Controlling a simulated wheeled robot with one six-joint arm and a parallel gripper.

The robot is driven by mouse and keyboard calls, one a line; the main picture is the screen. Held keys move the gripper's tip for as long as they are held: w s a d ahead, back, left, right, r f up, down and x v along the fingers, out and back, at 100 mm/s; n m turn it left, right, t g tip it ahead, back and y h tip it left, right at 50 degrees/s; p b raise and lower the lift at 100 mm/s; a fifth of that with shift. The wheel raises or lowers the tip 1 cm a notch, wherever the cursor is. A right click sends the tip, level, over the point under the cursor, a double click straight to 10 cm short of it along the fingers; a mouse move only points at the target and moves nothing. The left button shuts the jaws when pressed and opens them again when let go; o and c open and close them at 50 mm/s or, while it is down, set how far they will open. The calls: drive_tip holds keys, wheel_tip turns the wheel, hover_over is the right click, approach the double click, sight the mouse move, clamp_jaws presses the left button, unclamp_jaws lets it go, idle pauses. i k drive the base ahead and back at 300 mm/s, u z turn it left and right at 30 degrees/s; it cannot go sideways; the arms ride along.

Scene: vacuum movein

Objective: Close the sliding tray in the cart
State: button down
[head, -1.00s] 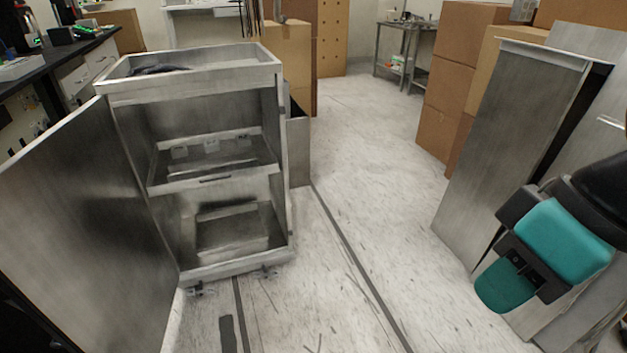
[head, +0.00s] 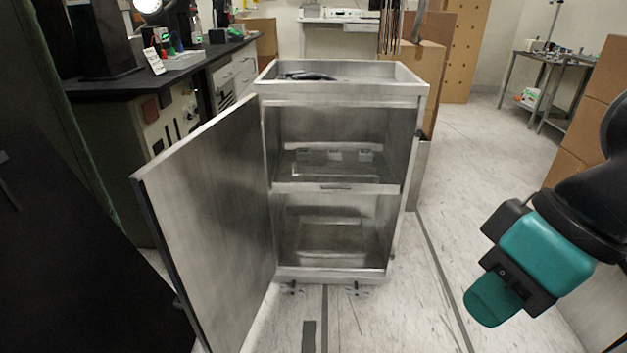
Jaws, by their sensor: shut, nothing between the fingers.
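The silver metal cart (head: 408,110) stands near the middle of the head view with its front opening facing me. The sliding tray (head: 300,188) is the middle level inside it, with a dark slot handle on its front edge. The tray's front edge lies near the plane of the cart's opening; I cannot tell exactly how far out it is. The cart door (head: 205,215) is hinged at the left and swung wide open. My gripper (head: 494,298), teal and black, is at the right, shut and empty, well apart from the cart and tray.
A dark-topped lab bench (head: 120,90) stands at the left behind the door. Cardboard boxes (head: 425,60) stand behind the cart, and more boxes (head: 590,135) are at the right edge. A metal side table (head: 545,65) is at the back right. The floor right of the cart is clear.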

sight(389, 183)
drive_tip(key=u, duration=0.4)
drive_tip(key=i, duration=1.25)
drive_tip(key=z, duration=0.35)
